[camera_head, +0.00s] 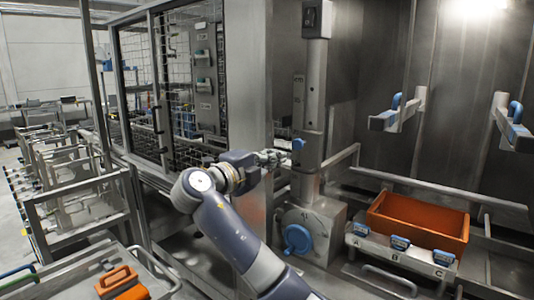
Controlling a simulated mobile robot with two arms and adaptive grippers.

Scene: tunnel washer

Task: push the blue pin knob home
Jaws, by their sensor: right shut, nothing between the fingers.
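The small blue pin knob (298,144) shows on the front of the upright grey post. How far it sticks out cannot be told at this size. My right gripper (284,158) is shut and empty, with its fingers pointing right at the post. Its tips are just left of and slightly below the knob; whether they touch the knob or the post is not clear. My left gripper is not in view.
A grey housing with a blue handwheel (297,239) stands at the post's foot. An orange bin (415,222) sits right, behind blue clips marked A, B, C. Blue-handled brackets (399,112) hang upper right. A mesh guard door (137,85) and metal racks stand left.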

